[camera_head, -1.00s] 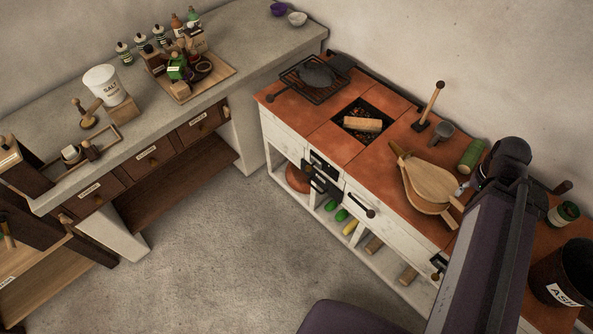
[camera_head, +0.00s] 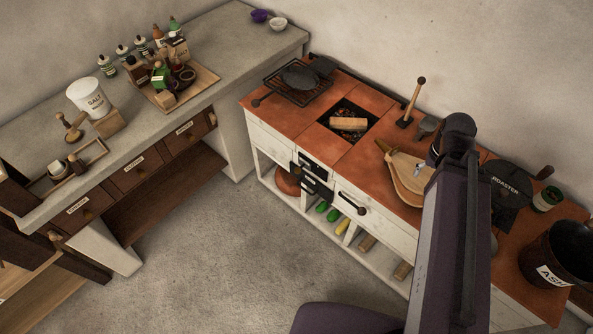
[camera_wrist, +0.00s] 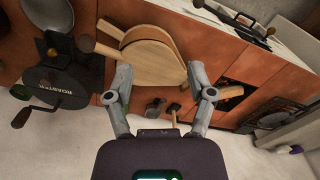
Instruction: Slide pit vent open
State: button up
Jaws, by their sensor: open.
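The black metal fittings (camera_head: 312,187) with small pale labels sit on the white front of the hearth, below the fire pit (camera_head: 346,117); they look like the pit vent, but the labels are too small to read. A dark fitting also shows past the counter edge in the wrist view (camera_wrist: 243,20). A black bar handle (camera_head: 350,203) is on the front to their right. My gripper (camera_wrist: 159,82) is open and empty above the counter, with the wooden bellows (camera_wrist: 153,60) between and beyond its fingers. In the head view my arm hides the gripper.
A roaster (camera_wrist: 60,85) and an ash bucket (camera_head: 548,245) stand at the counter's right end. A grill with a pan (camera_head: 300,76) is at its far left. An upright wooden-handled tool (camera_head: 413,98) stands near the wall. The floor (camera_head: 225,245) before the hearth is clear.

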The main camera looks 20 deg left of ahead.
jog(key=w+a+f+t+h+b, duration=0.1)
jog(key=w+a+f+h+b, duration=0.1)
jog(key=a+f+b, duration=0.4)
jog(key=w+a+f+m+t+h+b, duration=0.1)
jog(key=w+a+f+b, duration=0.4)
jog(key=f+b, duration=0.6)
jog(key=w+a+f+m+t+h+b, duration=0.1)
jog(key=w+a+f+t+h+b, duration=0.1)
jog(key=a+f+b, duration=0.6)
jog(key=shift+w+a+f+t+h+b, duration=0.15)
jog(key=shift+w+f+h+b, duration=0.4)
jog(key=shift+b, duration=1.15)
jog(key=shift+w+a+f+t+h+b, duration=0.2)
jog(key=shift+h+b, duration=0.65)
jog(key=shift+b, duration=0.85)
jog(key=m+t+h+b, duration=0.2)
jog(key=t+b, duration=0.8)
jog(key=b, duration=2)
send_near(297, 170)
jog(key=s+a+f, duration=0.2)
jog(key=shift+s+a+r, duration=0.15)
jog(key=shift+s+r, duration=0.05)
jog(key=shift+w, duration=0.1)
jog(key=x, duration=1.3)
jog(key=shift+w+d+r, duration=0.15)
jog(key=shift+w+d, duration=0.1)
jog(key=shift+w, duration=0.05)
